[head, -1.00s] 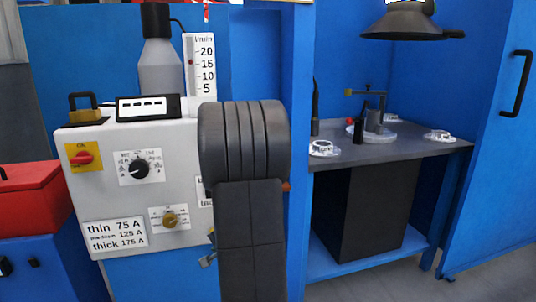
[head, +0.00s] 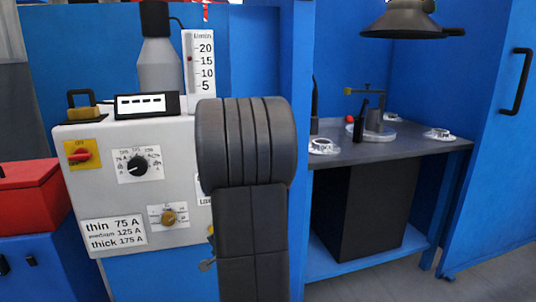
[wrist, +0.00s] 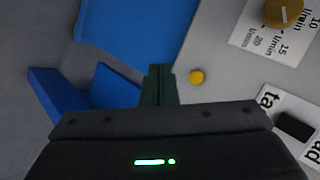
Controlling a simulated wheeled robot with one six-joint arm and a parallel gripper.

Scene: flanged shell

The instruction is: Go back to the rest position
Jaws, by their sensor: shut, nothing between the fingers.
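My gripper (wrist: 159,82) shows in the wrist view as two dark fingers pressed together, shut and empty. It is over the edge of the grey-white machine front, beside a small yellow round part (wrist: 196,77). How far it is from the panel I cannot tell. In the head view my dark arm stands in front of the machine's right side and hides part of its panel; the gripper itself is hidden there.
The welding machine (head: 185,190) carries a red-yellow switch (head: 82,154), a black dial (head: 138,165) and a brass knob (head: 168,216). A red box (head: 28,195) is at left. At right a grey bench (head: 400,150) holds a clamp stand and metal parts under a dark hood (head: 408,22).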

